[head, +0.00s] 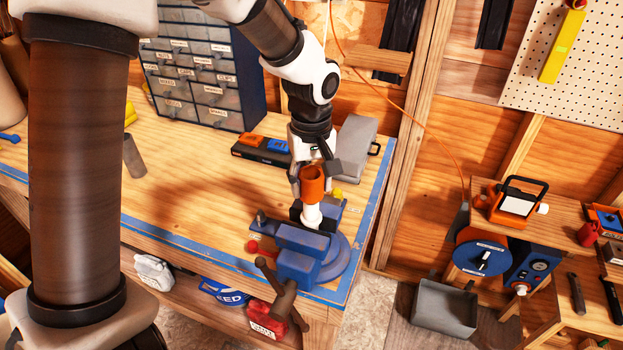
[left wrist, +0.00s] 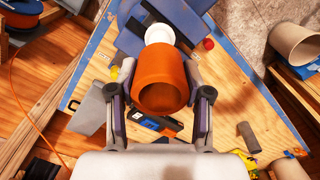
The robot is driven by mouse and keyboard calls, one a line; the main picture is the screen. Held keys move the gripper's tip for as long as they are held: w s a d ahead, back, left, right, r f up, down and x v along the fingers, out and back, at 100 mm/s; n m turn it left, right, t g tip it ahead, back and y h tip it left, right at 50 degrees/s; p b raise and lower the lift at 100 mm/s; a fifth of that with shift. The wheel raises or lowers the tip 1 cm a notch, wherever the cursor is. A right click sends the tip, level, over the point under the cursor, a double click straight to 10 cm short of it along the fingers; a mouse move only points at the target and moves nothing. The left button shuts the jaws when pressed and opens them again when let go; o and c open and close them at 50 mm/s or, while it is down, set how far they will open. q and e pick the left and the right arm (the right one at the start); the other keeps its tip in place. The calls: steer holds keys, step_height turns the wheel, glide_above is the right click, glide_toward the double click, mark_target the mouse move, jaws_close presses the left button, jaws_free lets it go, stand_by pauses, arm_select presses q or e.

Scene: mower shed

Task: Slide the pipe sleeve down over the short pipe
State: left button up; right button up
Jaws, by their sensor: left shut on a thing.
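My left gripper (head: 313,172) is shut on the orange pipe sleeve (head: 312,185), with one finger on each side of it. In the left wrist view the sleeve (left wrist: 163,82) sits between the fingers (left wrist: 160,72), its open near end facing the camera. The white short pipe (head: 312,215) stands in the blue vise (head: 303,252), directly below the sleeve in the head view. In the left wrist view the pipe (left wrist: 159,34) shows just beyond the sleeve's far end. I cannot tell whether the two touch or overlap. My right gripper is not in view.
The vise stands at the right front corner of the wooden workbench (head: 190,205). A drawer cabinet (head: 205,75), a black case with orange and blue parts (head: 262,148) and a grey box (head: 355,145) stand behind. A grey cylinder (head: 134,156) stands farther left. The bench middle is mostly clear.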

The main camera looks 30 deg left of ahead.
mark_target(311, 204)
arm_select(q)
steer(key=shift+f+b, duration=1.8)
steer(key=shift+f, duration=1.25)
steer(key=o, duration=1.1)
steer(key=shift+o, duration=0.2)
step_height(311, 204, up, 12)
